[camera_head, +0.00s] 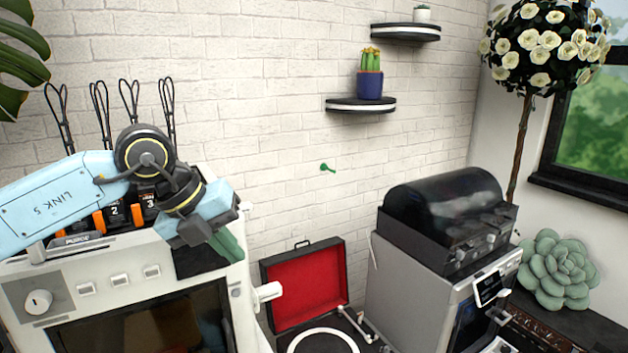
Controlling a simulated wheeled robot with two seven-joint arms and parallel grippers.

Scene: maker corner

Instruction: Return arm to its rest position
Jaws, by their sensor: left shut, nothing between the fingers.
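My left arm comes in from the left, light blue with a dark wrist joint. It reaches across the top of a white machine (130,262) with a dark front window. My left gripper (229,244) points down and to the right at the machine's upper right corner. Its greenish fingers are shut with nothing between them. I cannot tell whether they touch the machine. The arm hides part of the machine's top. My right gripper is not in view.
Orange-tabbed numbered modules (118,215) and black wire loops stand behind my arm. An open red-lined case (303,285) and a grey machine with a dark hood (440,215) are to the right. Shelves (360,105) hang on the brick wall. The space before the wall's middle looks clear.

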